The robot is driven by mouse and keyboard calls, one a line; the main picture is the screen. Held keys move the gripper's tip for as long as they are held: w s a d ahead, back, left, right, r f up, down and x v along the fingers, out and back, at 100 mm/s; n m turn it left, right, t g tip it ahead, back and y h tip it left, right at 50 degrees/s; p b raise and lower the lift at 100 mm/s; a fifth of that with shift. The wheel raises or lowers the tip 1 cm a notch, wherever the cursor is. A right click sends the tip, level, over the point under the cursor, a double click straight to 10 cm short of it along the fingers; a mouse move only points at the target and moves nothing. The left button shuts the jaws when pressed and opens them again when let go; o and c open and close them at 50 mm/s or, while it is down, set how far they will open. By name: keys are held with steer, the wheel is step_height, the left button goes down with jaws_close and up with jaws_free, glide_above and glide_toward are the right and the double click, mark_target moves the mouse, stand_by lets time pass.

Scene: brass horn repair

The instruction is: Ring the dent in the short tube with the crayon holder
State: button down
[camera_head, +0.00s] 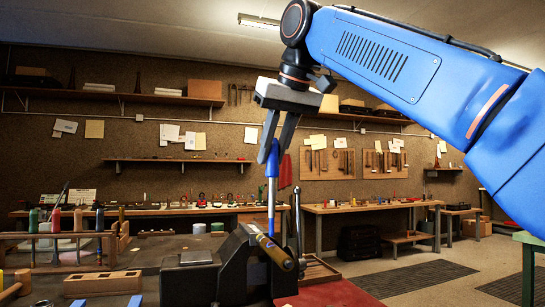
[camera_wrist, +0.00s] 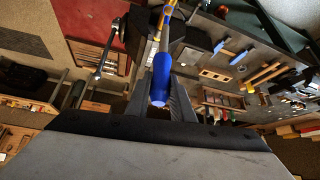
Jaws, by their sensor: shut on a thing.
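My gripper (camera_head: 270,150) points down and is shut on the blue handle of the crayon holder (camera_head: 272,166). The holder is nearly upright, its thin silver shaft running down to the short brass tube (camera_head: 276,252). The tip is at or very near the tube's upper side; I cannot tell whether it touches. A bluish mark shows on the tube by the tip. The tube lies tilted in a dark vise (camera_head: 240,268). In the wrist view the blue handle (camera_wrist: 161,82) sits between the fingers, with the tube (camera_wrist: 165,17) beyond. I cannot make out the dent.
A metal bar (camera_head: 297,225) stands upright just right of the tube. A red mat (camera_head: 335,293) lies at front right. Space above the vise is open.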

steer(key=shift+r, duration=2.25)
